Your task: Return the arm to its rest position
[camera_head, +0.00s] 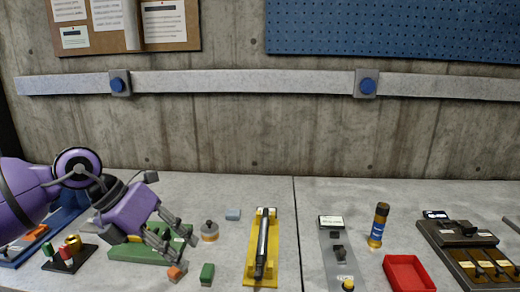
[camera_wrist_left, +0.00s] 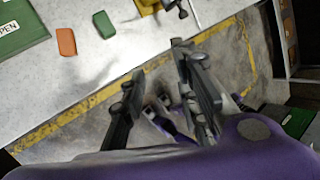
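My left arm comes in from the left in the head view, and its purple left gripper (camera_head: 184,238) hangs over the left part of the grey worktop, above a green block. The wrist view shows its two dark fingers (camera_wrist_left: 165,98) spread apart with nothing held between them. Small purple and grey parts, likely of my own body, show lower down between the fingers. My right gripper is absent from the head view, and I cannot make it out clearly in the wrist view.
Near the left gripper are an orange block (camera_head: 177,272), a small green block (camera_head: 207,274) and a grey round weight (camera_head: 210,231). The worktop's back strip is clear.

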